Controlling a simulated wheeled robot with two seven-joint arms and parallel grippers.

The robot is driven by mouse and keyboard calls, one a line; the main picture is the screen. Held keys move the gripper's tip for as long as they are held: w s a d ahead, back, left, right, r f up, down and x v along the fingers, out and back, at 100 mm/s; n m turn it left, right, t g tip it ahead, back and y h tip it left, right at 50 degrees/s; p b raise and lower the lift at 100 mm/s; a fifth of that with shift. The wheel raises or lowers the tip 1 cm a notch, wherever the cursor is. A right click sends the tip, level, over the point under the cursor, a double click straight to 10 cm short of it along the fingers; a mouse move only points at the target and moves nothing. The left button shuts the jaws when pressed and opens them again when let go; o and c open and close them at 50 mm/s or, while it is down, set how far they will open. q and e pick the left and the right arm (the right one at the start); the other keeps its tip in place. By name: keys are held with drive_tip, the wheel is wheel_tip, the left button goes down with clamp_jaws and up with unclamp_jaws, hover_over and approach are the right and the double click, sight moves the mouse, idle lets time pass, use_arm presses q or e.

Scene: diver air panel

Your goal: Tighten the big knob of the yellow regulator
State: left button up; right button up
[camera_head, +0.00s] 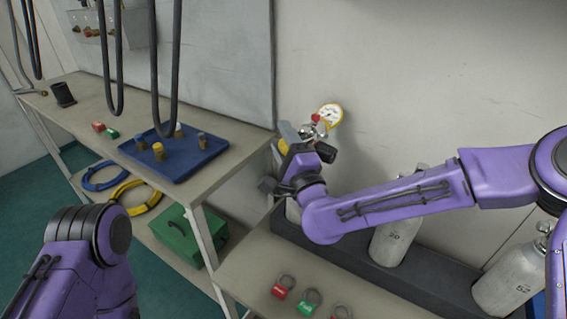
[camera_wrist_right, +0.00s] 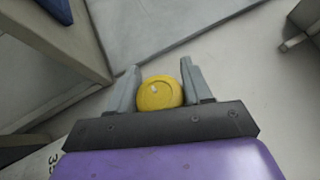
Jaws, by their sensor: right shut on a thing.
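The big yellow knob (camera_wrist_right: 160,93) of the regulator sits between the two grey fingers of my right gripper (camera_wrist_right: 159,70) in the right wrist view. The fingers are shut on the knob's sides. In the head view my right gripper (camera_head: 291,138) is at the regulator, and only a bit of the yellow knob (camera_head: 284,147) shows beside the fingers. The regulator's yellow-rimmed gauge (camera_head: 331,114) and a small red part (camera_head: 316,117) show just behind. The gripper and wrist hide much of the regulator body. My left arm shows at the lower left; its gripper is out of view.
Grey cylinders (camera_head: 396,232) stand in a dark rack along the wall, under my right forearm. A bench at left holds a blue tray (camera_head: 195,155) with brass fittings. Dark hoses (camera_head: 158,80) hang above it. Red and green padlocks (camera_head: 305,307) lie on the front shelf.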

drive_tip(key=shift+f+b, duration=0.3)
drive_tip(key=shift+b, duration=0.05)
drive_tip(key=shift+r+t, duration=0.3)
use_arm(q)
wheel_tip(320, 180, down, 2)
use_arm(e)
drive_tip(key=o, duration=1)
drive_tip(key=shift+c, duration=0.2)
use_arm(q)
drive_tip(key=shift+f+b, duration=1.25)
use_arm(e)
drive_tip(key=v, duration=1)
drive_tip(key=shift+s, duration=0.2)
drive_tip(key=shift+f, duration=0.1)
